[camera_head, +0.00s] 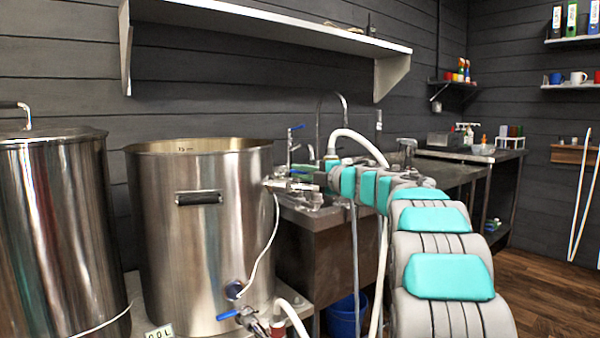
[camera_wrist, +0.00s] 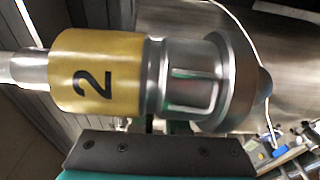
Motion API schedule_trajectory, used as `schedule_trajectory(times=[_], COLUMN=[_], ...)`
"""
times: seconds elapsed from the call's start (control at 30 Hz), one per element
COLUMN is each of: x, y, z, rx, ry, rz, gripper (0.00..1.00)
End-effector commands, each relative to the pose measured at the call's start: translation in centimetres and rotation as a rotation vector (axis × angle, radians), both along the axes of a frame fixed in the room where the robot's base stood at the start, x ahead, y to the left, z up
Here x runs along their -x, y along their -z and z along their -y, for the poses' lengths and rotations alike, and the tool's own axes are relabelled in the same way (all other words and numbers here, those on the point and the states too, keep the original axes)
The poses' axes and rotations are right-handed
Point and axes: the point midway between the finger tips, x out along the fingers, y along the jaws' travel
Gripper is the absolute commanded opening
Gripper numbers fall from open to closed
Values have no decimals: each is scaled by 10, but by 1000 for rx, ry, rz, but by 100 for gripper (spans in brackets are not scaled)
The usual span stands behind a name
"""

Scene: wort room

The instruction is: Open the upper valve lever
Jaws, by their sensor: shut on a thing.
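The steel kettle (camera_head: 222,235) stands at centre left. Its upper valve (camera_head: 278,186) sticks out from the right side of the wall; I cannot make out its lever clearly. A lower valve has a blue lever (camera_head: 229,314). My gripper (camera_head: 312,186) is at the end of my teal and grey arm, just right of the upper valve. In the wrist view a metal coupling (camera_wrist: 192,84) with a yellow band marked 2 lies across my dark finger (camera_wrist: 150,152). The gripper appears shut on this coupling. I cannot tell whether the coupling touches the valve.
A second steel vessel (camera_head: 60,235) stands at the far left. A sink bench (camera_head: 335,235) is behind my arm, with a blue bucket (camera_head: 346,315) below. A white hose (camera_head: 358,138) arches over near my gripper. A wall shelf (camera_head: 270,38) hangs above. Wooden floor is open at right.

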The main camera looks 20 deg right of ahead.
Motion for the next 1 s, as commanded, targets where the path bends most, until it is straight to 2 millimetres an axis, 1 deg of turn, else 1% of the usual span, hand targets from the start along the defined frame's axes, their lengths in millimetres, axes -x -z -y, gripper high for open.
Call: schedule_trajectory(times=[0.27, 0.3, 0.53, 1.0], x=[1, 1, 0, 0], y=[-1, 0, 0, 2], z=[-2, -2, -1, -2], rx=[1, 1, 0, 1], ry=[-5, -5, -3, 9], rz=[0, 0, -1, -2], gripper=[0, 17, 42, 42])
